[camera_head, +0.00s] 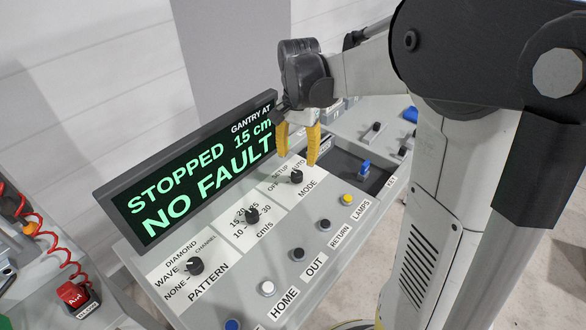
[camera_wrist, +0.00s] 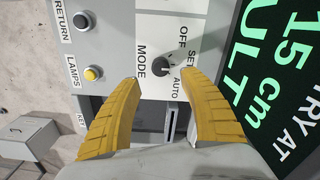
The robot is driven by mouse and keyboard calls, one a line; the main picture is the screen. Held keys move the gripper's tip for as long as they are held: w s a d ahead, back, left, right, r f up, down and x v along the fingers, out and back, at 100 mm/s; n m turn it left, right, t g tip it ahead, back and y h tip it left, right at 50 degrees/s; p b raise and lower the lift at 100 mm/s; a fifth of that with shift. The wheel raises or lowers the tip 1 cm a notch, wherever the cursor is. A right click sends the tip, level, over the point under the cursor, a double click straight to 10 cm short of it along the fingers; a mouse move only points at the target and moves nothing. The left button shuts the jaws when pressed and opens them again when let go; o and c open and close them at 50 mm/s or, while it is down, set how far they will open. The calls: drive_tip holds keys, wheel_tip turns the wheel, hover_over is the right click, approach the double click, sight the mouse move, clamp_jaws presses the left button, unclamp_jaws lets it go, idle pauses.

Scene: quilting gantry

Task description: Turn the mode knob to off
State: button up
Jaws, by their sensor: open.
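The mode knob (camera_head: 297,176) is a small black round knob on a white plate lettered OFF, SETUP, AUTO and MODE. It also shows in the wrist view (camera_wrist: 161,67), just beyond and between my fingertips. A faint pale mark on it seems to point toward the SETUP lettering, but this is too small to be sure. My gripper (camera_head: 297,158) has two yellow fingers, spread apart and empty, pointing down just above the knob. In the wrist view my gripper (camera_wrist: 159,80) frames the knob without visibly touching it.
A tilted display (camera_head: 195,175) reading STOPPED, NO FAULT stands close behind the knob. A pattern knob (camera_head: 195,265) and a speed knob (camera_head: 252,215) sit to the left. A yellow lamps button (camera_head: 347,199), several other buttons and a blue key (camera_head: 364,167) are nearby.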

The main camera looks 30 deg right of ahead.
sight(297, 172)
wheel_tip(297, 172, down, 7)
drive_tip(key=shift+w+b, duration=0.1)
drive_tip(key=shift+b, duration=1)
clamp_jaws()
